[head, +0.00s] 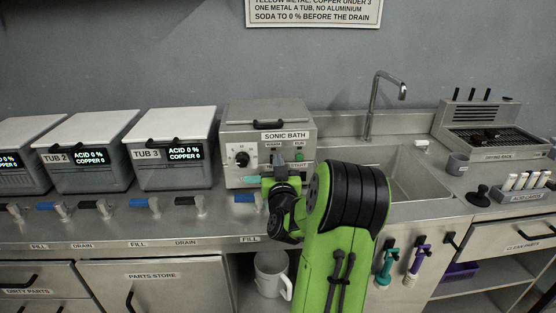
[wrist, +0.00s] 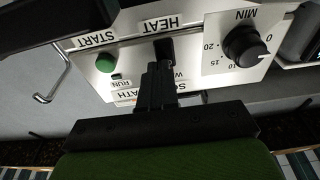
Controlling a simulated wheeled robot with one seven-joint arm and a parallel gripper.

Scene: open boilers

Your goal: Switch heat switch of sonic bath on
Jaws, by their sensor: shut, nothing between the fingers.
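The sonic bath (head: 268,113) is a steel box with a front panel, standing on the counter left of the sink. In the wrist view its panel is upside down, with the HEAT label (wrist: 161,25), a green start button (wrist: 106,63) and the MIN dial (wrist: 246,46). A dark heat switch (wrist: 164,46) shows beside the HEAT label, partly behind my fingertips. My gripper (wrist: 158,72) is shut and empty, its tips at or very near the switch; contact cannot be told. In the head view my gripper (head: 279,160) covers the switch.
Tub 3 (head: 176,150) and tub 2 stand left of the bath. Several coloured valve handles line the counter's front edge. The sink (head: 400,175) with its tall tap (head: 371,105) is to the right. A white jug (head: 272,274) sits on the shelf below.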

